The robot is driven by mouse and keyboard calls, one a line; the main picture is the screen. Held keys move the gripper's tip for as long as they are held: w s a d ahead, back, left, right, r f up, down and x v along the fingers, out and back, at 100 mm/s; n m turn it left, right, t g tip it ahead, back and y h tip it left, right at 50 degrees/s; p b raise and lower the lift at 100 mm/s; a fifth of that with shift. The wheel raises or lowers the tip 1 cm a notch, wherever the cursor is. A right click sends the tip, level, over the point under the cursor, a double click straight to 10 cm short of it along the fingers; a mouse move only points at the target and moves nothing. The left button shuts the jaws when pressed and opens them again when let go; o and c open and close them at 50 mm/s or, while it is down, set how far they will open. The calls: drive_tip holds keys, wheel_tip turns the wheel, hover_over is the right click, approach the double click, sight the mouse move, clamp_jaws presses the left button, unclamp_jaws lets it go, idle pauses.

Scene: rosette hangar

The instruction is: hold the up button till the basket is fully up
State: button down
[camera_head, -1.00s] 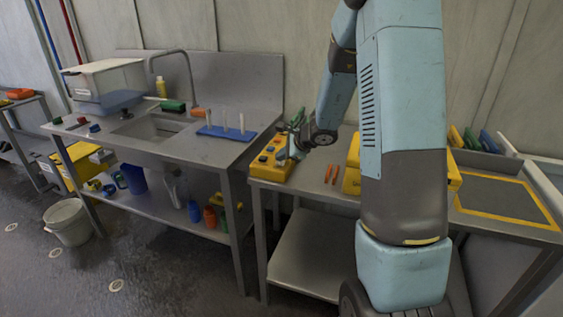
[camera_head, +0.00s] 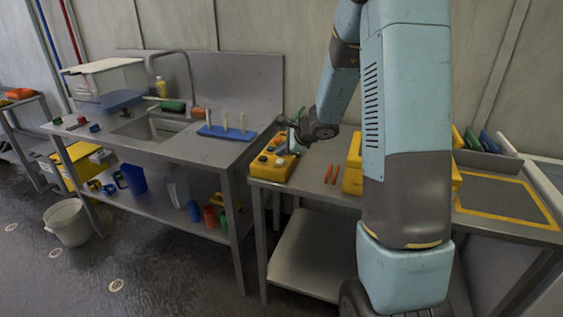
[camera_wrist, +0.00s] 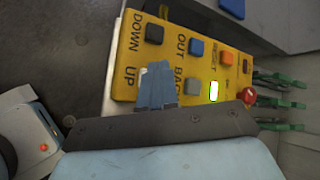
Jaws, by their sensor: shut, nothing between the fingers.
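The yellow control box (camera_head: 272,166) lies on the steel bench in the head view. The wrist view shows the box (camera_wrist: 185,42) close up, with DOWN, UP, OUT, BACK and RESET labels. My gripper (camera_wrist: 157,72) is shut and empty, its fingertips over the box beside the UP label. They cover the place where the up button would be, so I cannot see that button or tell whether it is pressed. In the head view my gripper (camera_head: 293,138) is at the box's right side. I cannot make out a basket in either view.
Orange-red pieces (camera_head: 331,174) lie right of the box.

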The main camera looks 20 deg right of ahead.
sight(282, 161)
drive_tip(key=shift+r, duration=2.5)
